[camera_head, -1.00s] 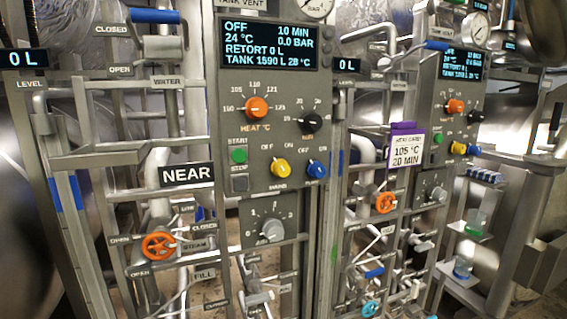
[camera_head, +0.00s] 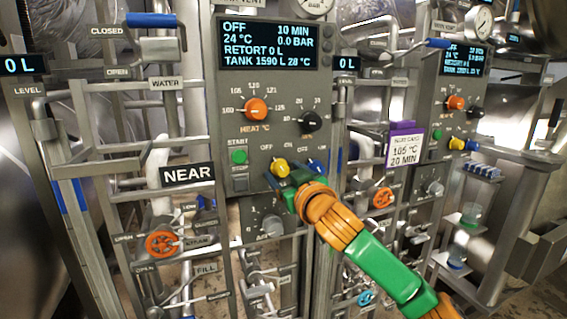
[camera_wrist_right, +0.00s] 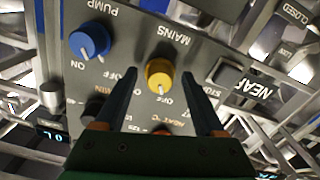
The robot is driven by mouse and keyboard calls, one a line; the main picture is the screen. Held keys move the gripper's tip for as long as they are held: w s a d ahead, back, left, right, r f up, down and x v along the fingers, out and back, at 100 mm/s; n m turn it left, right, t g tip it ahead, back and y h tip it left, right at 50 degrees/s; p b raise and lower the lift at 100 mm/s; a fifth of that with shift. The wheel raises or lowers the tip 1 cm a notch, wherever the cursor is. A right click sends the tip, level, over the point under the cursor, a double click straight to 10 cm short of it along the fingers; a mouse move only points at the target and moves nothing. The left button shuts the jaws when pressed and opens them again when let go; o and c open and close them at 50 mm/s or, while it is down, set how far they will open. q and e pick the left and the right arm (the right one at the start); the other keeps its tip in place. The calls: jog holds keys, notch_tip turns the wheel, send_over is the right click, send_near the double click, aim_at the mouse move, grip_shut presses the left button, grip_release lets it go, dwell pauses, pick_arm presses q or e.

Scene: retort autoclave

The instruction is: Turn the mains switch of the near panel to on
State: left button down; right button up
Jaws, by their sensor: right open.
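The near panel (camera_head: 228,135) is grey, with a screen (camera_head: 268,45) reading OFF. Its mains switch (camera_head: 280,167) is a yellow knob low on the panel, partly hidden by my gripper in the head view. In the right wrist view the picture is upside down, and the yellow knob (camera_wrist_right: 160,74) sits above the MAINS label as the panel reads, its white mark toward small OFF lettering. My right gripper (camera_wrist_right: 160,78) is open, with one finger on each side of the knob; contact cannot be told. In the head view the right gripper (camera_head: 292,176) covers the panel's lower part. My left gripper is not in view.
A blue pump knob (camera_wrist_right: 90,40) is close beside the mains knob. A green start button (camera_head: 239,157), an orange heat knob (camera_head: 256,109) and a black knob (camera_head: 310,121) are above. A purple-topped card (camera_head: 404,145) hangs right of the panel. Pipes and valves surround it.

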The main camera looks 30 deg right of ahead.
jog(key=shift+w+d, duration=0.1)
jog(key=shift+w, duration=0.35)
jog(key=shift+s, duration=0.2)
jog(key=shift+c, duration=0.7)
grip_shut()
